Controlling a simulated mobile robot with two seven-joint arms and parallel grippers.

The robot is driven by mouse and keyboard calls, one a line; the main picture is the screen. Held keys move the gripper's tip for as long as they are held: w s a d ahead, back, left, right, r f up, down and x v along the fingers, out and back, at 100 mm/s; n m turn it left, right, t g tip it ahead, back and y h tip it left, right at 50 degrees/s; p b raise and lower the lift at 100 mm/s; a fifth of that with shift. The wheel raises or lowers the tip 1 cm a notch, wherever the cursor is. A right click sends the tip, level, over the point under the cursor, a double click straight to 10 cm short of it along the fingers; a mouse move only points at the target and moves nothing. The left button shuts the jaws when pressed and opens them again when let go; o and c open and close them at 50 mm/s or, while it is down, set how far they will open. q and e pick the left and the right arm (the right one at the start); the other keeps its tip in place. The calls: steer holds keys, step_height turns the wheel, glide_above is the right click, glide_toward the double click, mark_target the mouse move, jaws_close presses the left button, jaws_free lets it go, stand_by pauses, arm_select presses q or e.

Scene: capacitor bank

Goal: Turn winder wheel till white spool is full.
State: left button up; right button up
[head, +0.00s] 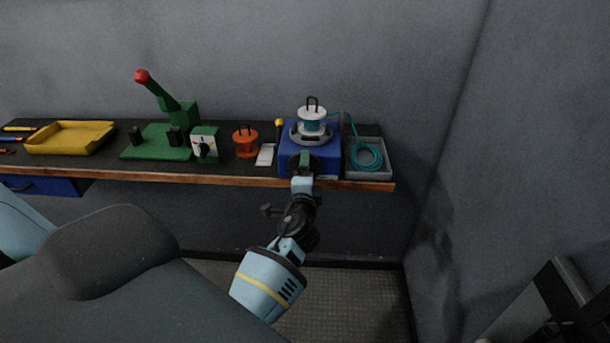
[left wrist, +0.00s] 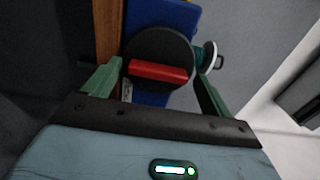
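The blue winder box (head: 325,160) stands at the right part of the bench. On top sits the white spool (head: 312,113), with teal wire around its core and a black loop above it. In the left wrist view, the dark round winder wheel (left wrist: 150,48) with a red bar (left wrist: 158,73) across it is on the box's front. My left gripper (head: 303,160) is in front of the wheel; its green fingers (left wrist: 162,70) are apart, one on each side of the wheel, with the red bar between them. The spool's edge also shows in that view (left wrist: 209,55). My right gripper is not in view.
A grey tray (head: 383,175) with a teal wire coil (head: 366,156) stands right of the winder. Left of it are a white card (head: 265,155), an orange spool (head: 246,144), a dial box (head: 204,146), a green press (head: 158,150) and a yellow tray (head: 70,138). A wall closes the right side.

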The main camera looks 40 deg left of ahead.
arm_select(q)
steer(key=shift+f, duration=0.15)
steer(key=v, duration=0.7)
steer(key=shift+s+d+b, duration=0.2)
steer(key=shift+s+b, duration=0.1)
steer(key=shift+s, duration=0.05)
steer(key=shift+c, duration=0.3)
stand_by(0.8)
